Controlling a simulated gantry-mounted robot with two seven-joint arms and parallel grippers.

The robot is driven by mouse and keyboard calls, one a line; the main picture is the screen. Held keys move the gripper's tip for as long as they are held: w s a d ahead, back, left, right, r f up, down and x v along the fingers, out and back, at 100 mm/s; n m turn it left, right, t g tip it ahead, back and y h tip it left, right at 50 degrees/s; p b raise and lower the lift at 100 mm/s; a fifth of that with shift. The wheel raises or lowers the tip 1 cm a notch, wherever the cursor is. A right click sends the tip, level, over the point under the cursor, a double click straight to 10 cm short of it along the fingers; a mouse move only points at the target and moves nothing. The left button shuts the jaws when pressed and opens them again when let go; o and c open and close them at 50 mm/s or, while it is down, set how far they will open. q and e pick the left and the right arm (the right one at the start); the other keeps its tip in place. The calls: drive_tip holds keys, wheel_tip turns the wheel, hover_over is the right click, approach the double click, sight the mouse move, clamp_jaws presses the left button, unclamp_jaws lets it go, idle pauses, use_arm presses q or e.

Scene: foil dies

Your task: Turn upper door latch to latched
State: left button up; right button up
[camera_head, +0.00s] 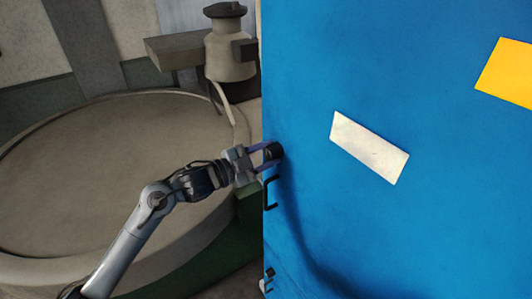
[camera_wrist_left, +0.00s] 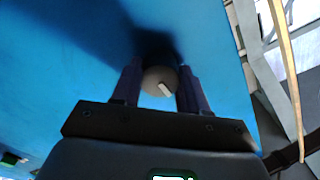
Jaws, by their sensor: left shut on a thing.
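The upper door latch is a round dark knob (camera_head: 274,151) near the left edge of the blue door (camera_head: 440,215). My left gripper (camera_head: 267,155) is shut on the knob, with one purple finger on each side. Its fingers (camera_wrist_left: 159,84) also show in the left wrist view. I cannot tell from the bar alone whether the latch is latched. My right gripper is not in view.
A black door handle (camera_head: 267,194) is just below the knob. A dark fitting (camera_head: 269,274) sits lower on the door edge. A white plate (camera_head: 369,147) and a yellow panel (camera_head: 508,72) are on the door. A large round beige basin (camera_head: 110,165) stands at the left.

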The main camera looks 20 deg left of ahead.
use_arm(q)
drive_tip(key=shift+a+f, duration=0.15)
drive_tip(key=shift+f, duration=0.05)
drive_tip(key=o, duration=1)
drive_tip(key=shift+o, duration=0.3)
drive_tip(key=shift+r, duration=0.1)
drive_tip(key=b+v, duration=0.3)
drive_tip(key=v, duration=0.7)
drive_tip(key=shift+s+a, duration=0.15)
drive_tip(key=shift+s, duration=0.2)
